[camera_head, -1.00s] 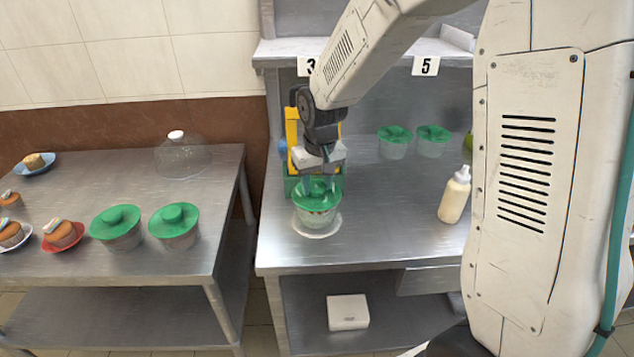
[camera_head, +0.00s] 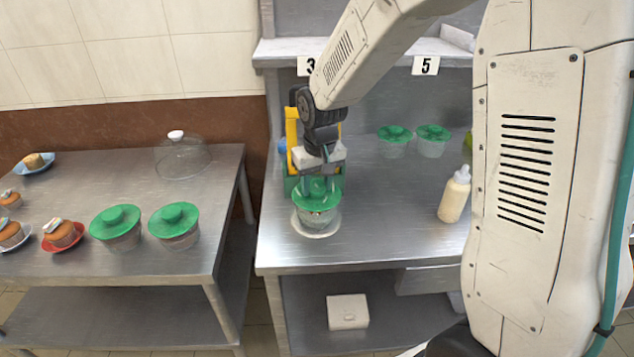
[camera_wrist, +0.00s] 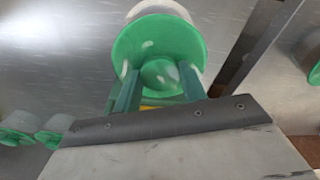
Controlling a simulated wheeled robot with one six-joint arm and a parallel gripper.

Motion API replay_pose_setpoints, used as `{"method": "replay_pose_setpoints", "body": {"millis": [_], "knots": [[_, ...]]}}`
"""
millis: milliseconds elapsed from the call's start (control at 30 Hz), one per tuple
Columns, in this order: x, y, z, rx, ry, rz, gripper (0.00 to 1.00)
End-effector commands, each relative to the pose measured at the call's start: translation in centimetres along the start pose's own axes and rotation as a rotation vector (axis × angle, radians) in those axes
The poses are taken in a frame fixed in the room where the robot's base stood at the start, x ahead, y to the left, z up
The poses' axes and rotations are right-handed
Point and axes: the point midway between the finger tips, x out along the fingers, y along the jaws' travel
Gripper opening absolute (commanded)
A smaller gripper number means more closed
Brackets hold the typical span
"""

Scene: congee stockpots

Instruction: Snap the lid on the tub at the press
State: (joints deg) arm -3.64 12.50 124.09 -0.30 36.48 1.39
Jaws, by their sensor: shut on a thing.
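A clear tub (camera_head: 318,219) stands on a pale round plate (camera_head: 302,227) on the right-hand steel counter. A green lid (camera_head: 328,203) with a round knob sits over the tub's top; I cannot tell whether its rim is snapped down all round. My gripper (camera_head: 318,187) points down and is shut on the lid's knob. In the wrist view the green lid (camera_wrist: 160,47) lies between and beyond the two fingers of my gripper (camera_wrist: 156,85), with the pale plate (camera_wrist: 165,8) partly showing behind it. The tub is hidden there.
Two green-lidded tubs (camera_head: 413,143) and a squeeze bottle (camera_head: 454,195) stand farther right. The left table holds two lidded tubs (camera_head: 145,232), cupcakes and a glass dome (camera_head: 182,158).

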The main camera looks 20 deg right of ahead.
Motion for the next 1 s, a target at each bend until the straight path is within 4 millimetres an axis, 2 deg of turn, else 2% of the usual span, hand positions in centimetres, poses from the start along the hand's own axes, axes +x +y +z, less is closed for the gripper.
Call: {"method": "replay_pose_setpoints", "body": {"millis": [867, 900, 967, 1000], "knots": [[0.21, 0.00, 0.03, 0.000, 0.000, 0.000, 0.20], [0.21, 0.00, 0.03, 0.000, 0.000, 0.000, 0.53], [0.21, 0.00, 0.03, 0.000, 0.000, 0.000, 0.67], [0.21, 0.00, 0.03, 0.000, 0.000, 0.000, 0.67]]}}
